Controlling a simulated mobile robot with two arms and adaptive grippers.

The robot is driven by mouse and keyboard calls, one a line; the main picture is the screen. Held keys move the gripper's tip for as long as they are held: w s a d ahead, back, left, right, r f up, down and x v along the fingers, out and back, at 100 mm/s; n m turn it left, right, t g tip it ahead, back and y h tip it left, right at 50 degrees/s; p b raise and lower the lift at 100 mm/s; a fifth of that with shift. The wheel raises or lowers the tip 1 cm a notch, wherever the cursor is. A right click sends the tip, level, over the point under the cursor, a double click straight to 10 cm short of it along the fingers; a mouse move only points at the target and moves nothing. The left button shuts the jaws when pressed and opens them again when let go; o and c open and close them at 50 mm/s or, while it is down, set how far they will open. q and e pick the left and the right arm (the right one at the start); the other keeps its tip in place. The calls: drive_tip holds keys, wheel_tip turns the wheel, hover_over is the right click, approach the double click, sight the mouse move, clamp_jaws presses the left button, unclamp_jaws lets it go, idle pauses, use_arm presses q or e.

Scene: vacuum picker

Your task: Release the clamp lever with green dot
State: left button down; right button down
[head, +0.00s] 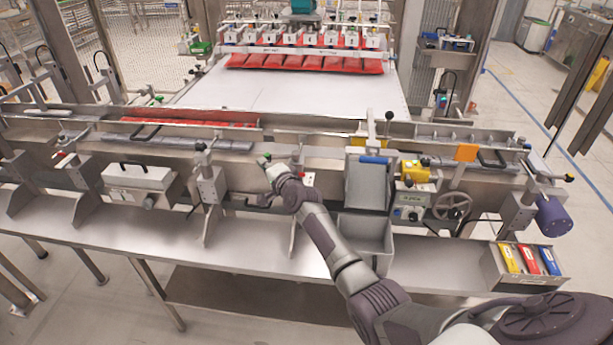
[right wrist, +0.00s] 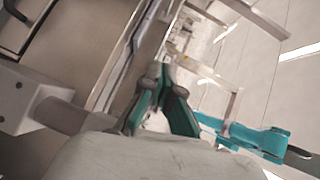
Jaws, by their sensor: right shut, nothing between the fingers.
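My right gripper (head: 264,162) reaches from the lower right to the front of the machine, near its middle. Its green fingers also show in the right wrist view (right wrist: 164,76), meeting at the tips with nothing held. Lever handles with dark knobs stand along the machine: a post clamp (head: 203,150) left of the gripper, an upright lever (head: 389,118) to its right, and a clamp arm (head: 548,172) at the far right. I cannot tell for sure which carries a green dot. The gripper appears apart from these levers. My left gripper is not in view.
A grey hopper (head: 366,180), a handwheel (head: 452,205) and a purple motor (head: 554,216) lie to the right. A white box (head: 137,177) with a black handle is at left. A long steel shelf (head: 110,240) runs along the front, mostly clear. Red packs (head: 305,62) sit behind.

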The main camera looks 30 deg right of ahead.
drive_tip(key=shift+w+d+m+h, duration=0.2)
drive_tip(key=shift+w+m+h, duration=0.6)
drive_tip(key=shift+w+h, duration=0.5)
drive_tip(key=shift+w, duration=0.1)
drive_tip(key=shift+y, duration=0.3)
